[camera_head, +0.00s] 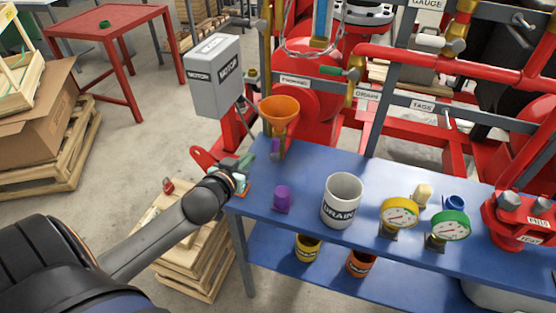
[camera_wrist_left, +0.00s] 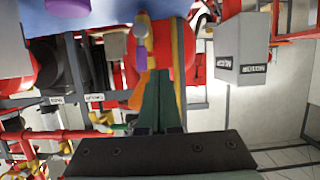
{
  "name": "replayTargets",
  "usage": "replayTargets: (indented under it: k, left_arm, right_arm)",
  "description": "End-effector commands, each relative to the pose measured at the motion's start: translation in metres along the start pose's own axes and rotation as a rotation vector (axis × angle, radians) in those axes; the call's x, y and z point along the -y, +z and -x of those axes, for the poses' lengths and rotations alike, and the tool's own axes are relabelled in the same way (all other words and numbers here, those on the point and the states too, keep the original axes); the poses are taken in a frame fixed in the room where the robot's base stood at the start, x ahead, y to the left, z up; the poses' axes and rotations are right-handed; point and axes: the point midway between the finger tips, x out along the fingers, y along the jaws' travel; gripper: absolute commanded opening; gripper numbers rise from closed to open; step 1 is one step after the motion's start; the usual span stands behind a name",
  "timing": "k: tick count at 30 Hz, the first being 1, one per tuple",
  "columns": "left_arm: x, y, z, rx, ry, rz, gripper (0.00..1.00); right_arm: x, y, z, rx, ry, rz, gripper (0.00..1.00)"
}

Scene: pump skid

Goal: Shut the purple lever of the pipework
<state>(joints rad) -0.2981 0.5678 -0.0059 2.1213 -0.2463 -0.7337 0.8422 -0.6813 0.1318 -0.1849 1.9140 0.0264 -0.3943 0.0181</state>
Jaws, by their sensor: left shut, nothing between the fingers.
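A small upright purple piece (camera_head: 275,147) shows just below the orange funnel (camera_head: 279,111) at the back left of the blue bench. I cannot tell whether it is the pipework's purple lever, or how that lever stands. A second purple object (camera_head: 282,198) stands on the bench top nearer the front. My left gripper (camera_head: 248,162) is shut and empty at the bench's left end, left of the small purple piece and apart from it. In the left wrist view my shut fingers (camera_wrist_left: 161,75) point towards the orange funnel (camera_wrist_left: 137,95). My right gripper is out of view.
A grey motor box (camera_head: 214,77) stands behind and left of the gripper. A white drain mug (camera_head: 342,200) and two gauges (camera_head: 398,214) stand on the blue bench (camera_head: 309,171). Red pipework (camera_head: 430,62) with a green handle (camera_head: 333,71) lies behind. Wooden pallets (camera_head: 190,262) are below left.

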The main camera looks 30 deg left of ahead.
Motion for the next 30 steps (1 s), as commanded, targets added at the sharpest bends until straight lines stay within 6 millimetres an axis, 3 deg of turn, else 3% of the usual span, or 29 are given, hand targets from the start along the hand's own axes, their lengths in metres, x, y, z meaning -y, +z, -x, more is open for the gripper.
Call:
replayTargets:
  k: [15,30]
  left_arm:
    - [0.000,0.001,-0.036,0.001,0.001,-0.002,0.00]
    - [-0.001,0.003,-0.072,0.001,0.002,-0.001,0.00]
  right_arm:
    - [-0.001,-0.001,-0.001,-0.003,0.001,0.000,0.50]
    - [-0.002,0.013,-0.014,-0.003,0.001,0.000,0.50]
